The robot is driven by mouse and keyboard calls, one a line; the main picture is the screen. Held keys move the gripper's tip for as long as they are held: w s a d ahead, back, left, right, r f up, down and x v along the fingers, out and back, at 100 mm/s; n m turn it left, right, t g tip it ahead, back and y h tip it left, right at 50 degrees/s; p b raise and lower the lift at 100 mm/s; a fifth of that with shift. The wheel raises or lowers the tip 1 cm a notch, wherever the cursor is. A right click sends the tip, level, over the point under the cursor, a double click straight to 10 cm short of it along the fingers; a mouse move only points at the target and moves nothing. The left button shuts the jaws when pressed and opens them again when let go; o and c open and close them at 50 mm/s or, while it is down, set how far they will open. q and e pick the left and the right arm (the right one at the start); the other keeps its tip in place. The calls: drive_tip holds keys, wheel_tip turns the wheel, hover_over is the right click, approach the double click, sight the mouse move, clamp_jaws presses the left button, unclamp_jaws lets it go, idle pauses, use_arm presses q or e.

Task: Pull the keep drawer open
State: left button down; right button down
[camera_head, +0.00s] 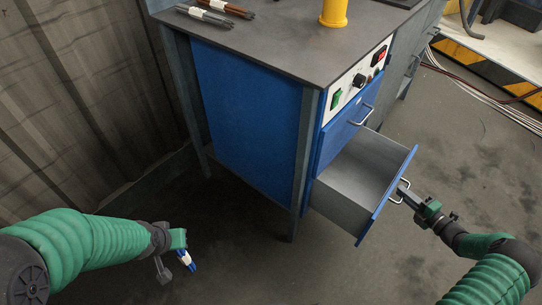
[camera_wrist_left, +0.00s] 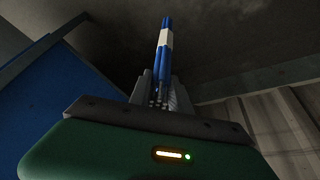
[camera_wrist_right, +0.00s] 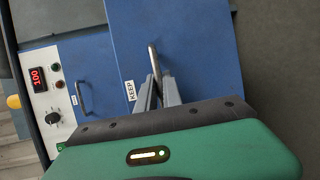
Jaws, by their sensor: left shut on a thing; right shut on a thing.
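The keep drawer (camera_head: 351,176) is the lower drawer of the blue cabinet. It stands pulled well out and looks empty inside. Its blue front (camera_wrist_right: 185,45) carries a KEEP label (camera_wrist_right: 130,91) in the right wrist view. My right gripper (camera_head: 403,190) is shut on the drawer's metal handle (camera_wrist_right: 153,58), at the front's outer side. My left gripper (camera_head: 181,250) is low at the left, away from the cabinet, shut on a bundle of blue sticks with a white band (camera_wrist_left: 164,50). The sticks also show in the head view (camera_head: 188,261).
The upper drawer (camera_head: 342,135) is shut, below a control panel (camera_head: 355,83). A corrugated wall (camera_head: 80,90) stands at left. Cables (camera_head: 465,88) lie on the floor at right.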

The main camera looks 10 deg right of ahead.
drive_tip(key=s+d+b, duration=0.3)
drive_tip(key=s+d, duration=0.4)
drive_tip(key=s, duration=0.2)
drive_tip(key=shift+s+d+f, duration=0.25)
drive_tip(key=shift+s+d, duration=0.15)
drive_tip(key=c, duration=1.5)
unclamp_jaws()
drive_tip(key=shift+w+d, duration=0.1)
drive_tip(key=shift+r, duration=0.1)
drive_tip(key=p+v, duration=0.3)
drive_tip(key=v, duration=0.9)
drive_tip(key=shift+d, duration=0.1)
